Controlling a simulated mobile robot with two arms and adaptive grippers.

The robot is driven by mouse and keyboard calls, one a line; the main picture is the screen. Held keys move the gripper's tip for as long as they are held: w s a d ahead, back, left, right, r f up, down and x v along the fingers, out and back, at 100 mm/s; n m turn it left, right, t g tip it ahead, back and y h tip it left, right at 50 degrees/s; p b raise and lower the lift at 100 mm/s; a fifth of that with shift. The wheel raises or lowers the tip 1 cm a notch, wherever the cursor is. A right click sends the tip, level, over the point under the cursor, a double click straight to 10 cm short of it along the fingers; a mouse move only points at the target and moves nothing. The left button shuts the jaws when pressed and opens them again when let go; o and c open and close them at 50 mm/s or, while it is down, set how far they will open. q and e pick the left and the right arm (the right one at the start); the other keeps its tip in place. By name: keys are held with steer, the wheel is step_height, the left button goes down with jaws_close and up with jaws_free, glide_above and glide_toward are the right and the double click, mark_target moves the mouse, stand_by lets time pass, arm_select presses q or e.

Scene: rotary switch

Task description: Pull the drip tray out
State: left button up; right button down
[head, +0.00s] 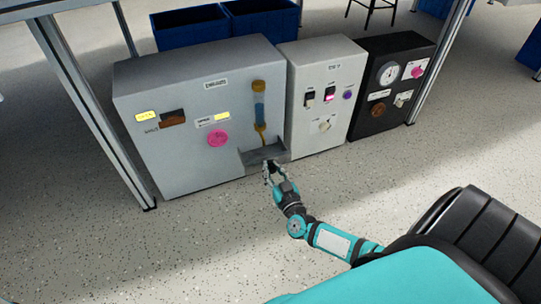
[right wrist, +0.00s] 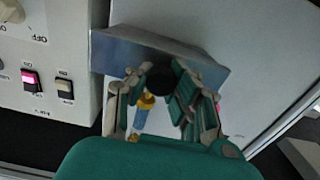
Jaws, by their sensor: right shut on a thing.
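The drip tray (head: 252,160) is a grey metal piece low at the front right corner of the large grey machine (head: 190,165). My right gripper (head: 268,167) is at the front of the tray, low over the floor. In the right wrist view, the fingers of my right gripper (right wrist: 163,88) are closed around a dark round knob (right wrist: 160,77) in front of the tray's grey plate (right wrist: 122,51). The fingers partly hide the knob and the plate. My left gripper is not in view.
The machine has a pink knob (head: 217,139) and an amber and blue tube (head: 259,105) above the tray. A white switch box (head: 318,125) and a black gauge box (head: 385,110) stand to the right. The speckled floor in front is clear.

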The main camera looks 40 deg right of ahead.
steer(key=c, duration=1.1)
jaws_free()
steer(key=v, duration=1.2)
steer(key=shift+a+r, duration=0.1)
